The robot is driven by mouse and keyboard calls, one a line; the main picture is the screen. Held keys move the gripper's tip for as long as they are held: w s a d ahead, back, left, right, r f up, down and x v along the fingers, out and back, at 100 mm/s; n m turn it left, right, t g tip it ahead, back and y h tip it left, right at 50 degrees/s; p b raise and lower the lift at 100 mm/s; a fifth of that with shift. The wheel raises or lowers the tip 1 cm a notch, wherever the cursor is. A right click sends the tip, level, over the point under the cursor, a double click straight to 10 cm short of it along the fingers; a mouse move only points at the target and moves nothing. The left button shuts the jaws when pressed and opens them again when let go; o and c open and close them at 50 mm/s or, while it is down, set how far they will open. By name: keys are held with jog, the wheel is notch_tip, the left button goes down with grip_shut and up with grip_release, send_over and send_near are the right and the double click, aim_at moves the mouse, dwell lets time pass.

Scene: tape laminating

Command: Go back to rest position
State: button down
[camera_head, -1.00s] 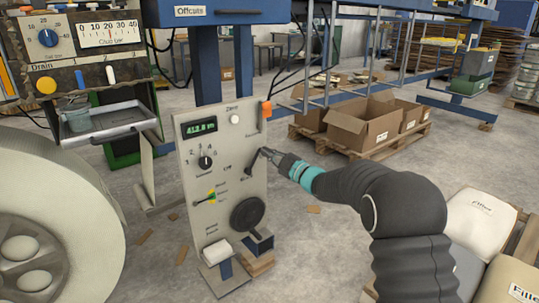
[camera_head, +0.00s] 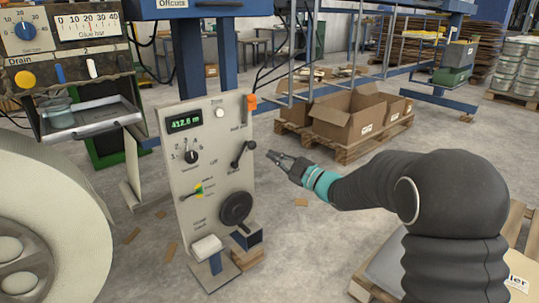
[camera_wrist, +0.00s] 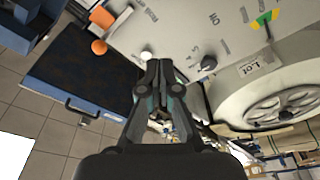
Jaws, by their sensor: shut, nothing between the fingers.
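My gripper (camera_head: 280,160) is shut and empty, just right of the grey control panel (camera_head: 180,228) in the head view. It is apart from the panel's small black lever (camera_head: 243,154). The wrist view also shows my gripper (camera_wrist: 160,66) with its fingers together. The panel (camera_wrist: 180,30) fills the top of that view. The panel has a green lit display (camera_head: 185,123), a black knob (camera_head: 191,157), an orange button (camera_head: 252,102) and a large round black handle (camera_head: 236,208).
A large pale roll (camera_head: 50,200) stands at the left. A machine with a tray (camera_head: 92,117) is above it. An open cardboard box (camera_head: 345,122) sits on a pallet behind my arm. Filler bags (camera_head: 518,280) lie at the lower right.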

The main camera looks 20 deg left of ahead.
dwell(0.3)
jog(key=w+d+f+m+t+h, duration=0.3)
jog(key=w+d+f+m+h, duration=0.2)
jog(key=d+f+m+h, duration=0.45)
jog(key=s+d+f+m+g+h+p, duration=0.1)
jog(key=s+d+m+h, duration=0.1)
jog(key=s+d+h, duration=0.3)
jog(key=s+d+f+m+g+h, duration=0.1)
jog(key=s+d+f+m, duration=0.15)
jog(key=d, duration=0.45)
jog(key=s+d+r+m+g+h+p, duration=0.1)
jog(key=s+d+r+m+g, duration=0.3)
jog(key=s, duration=0.6)
jog(key=s+d+r+m+p, duration=0.15)
jog(key=s+d, duration=0.35)
jog(key=s, duration=0.5)
jog(key=s+d+r+m+g+h+p, duration=0.1)
jog(key=s+d+r+m, duration=0.3)
jog(key=s, duration=0.6)
jog(key=s+d+r+t+p, duration=0.1)
jog(key=s+d+r+t, duration=0.1)
jog(key=r, duration=0.4)
jog(key=shift+s+d+r+p, duration=0.15)
jog(key=shift+s+d+p, duration=0.3)
jog(key=shift+s, duration=0.45)
jog(key=shift+d, duration=0.15)
